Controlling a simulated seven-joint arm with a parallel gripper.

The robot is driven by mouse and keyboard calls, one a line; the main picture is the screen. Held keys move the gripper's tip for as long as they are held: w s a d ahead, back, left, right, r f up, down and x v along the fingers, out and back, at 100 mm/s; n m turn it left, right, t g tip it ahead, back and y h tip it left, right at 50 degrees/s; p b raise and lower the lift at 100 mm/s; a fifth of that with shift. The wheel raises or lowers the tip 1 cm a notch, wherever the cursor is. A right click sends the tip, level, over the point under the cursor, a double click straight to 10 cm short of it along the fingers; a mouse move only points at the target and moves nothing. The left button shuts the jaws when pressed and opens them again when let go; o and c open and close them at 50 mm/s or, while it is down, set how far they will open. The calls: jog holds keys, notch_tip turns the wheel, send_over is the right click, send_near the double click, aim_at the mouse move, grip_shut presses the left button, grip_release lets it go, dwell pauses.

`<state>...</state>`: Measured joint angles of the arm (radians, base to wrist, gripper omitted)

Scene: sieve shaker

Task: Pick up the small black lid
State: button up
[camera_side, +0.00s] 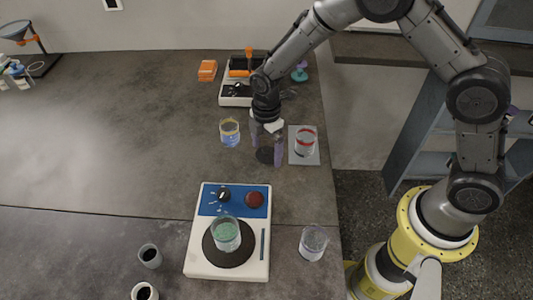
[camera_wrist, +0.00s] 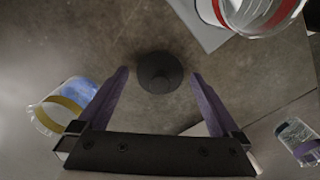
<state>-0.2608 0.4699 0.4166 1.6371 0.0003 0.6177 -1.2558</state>
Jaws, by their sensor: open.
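The small black lid (camera_wrist: 159,72) lies flat on the grey table, dark and round with a small knob at its middle. In the wrist view it sits between and just beyond the fingertips of my gripper (camera_wrist: 160,78). In the side view the lid (camera_side: 264,156) shows as a dark disc on the table below my gripper (camera_side: 267,155), partly hidden by the fingers. My gripper points down over the lid, with its two purple-grey fingers apart and nothing held. The exact height of the fingertips above the table is hard to tell.
A beaker with a yellow band and blue contents (camera_side: 230,132) stands left of my gripper. A red-banded beaker (camera_side: 305,143) stands on a grey plate (camera_side: 292,161) to the right. The white and blue shaker (camera_side: 200,240) holds a beaker with green contents (camera_side: 226,235).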

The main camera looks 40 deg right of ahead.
jog(key=shift+c, duration=0.3)
jog(key=c, duration=1.2)
jog(key=shift+r, duration=0.1)
